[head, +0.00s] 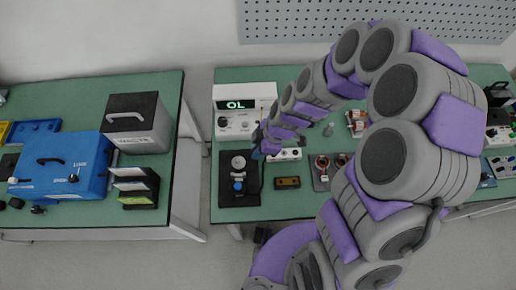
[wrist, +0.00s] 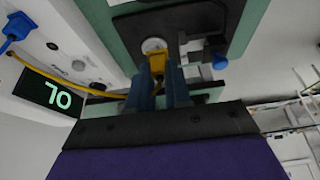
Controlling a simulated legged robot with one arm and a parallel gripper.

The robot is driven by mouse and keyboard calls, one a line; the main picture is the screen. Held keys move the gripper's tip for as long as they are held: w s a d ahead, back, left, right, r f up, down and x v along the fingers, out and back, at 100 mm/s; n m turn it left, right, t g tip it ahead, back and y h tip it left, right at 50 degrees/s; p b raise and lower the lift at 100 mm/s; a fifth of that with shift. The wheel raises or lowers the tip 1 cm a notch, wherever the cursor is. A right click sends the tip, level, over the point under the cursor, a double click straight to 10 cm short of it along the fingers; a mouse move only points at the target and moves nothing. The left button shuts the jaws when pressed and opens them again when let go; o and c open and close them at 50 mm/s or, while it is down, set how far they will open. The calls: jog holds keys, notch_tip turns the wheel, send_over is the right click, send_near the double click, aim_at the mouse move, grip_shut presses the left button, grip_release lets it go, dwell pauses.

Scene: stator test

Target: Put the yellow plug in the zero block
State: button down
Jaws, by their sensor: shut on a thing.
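My gripper (wrist: 160,88) is shut on the yellow plug (wrist: 158,62) in the wrist view. The plug points away from the blue fingers, and a yellow cable (wrist: 105,94) runs from it to the left, toward the meter. A pale round part (wrist: 153,44) shows just beyond the plug; I cannot tell whether they touch. In the head view my gripper (head: 262,148) is near the meter and the black fixture, and the plug is not distinguishable. I cannot tell which part is the zero block; a small brown block (head: 288,183) lies right of the fixture.
The white meter (head: 245,110) reads OL. The black fixture (head: 227,192) has round metal parts and a blue knob (head: 238,186). A blue plug (wrist: 18,28) sits at the meter in the wrist view. A white block (head: 289,155) is close to my gripper. A gap separates the two benches.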

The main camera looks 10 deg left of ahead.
jog(key=s+d+b, duration=0.5)
jog(key=d+b, duration=0.2)
jog(key=d, duration=0.2)
dwell(0.4)
jog(key=shift+d, duration=0.1)
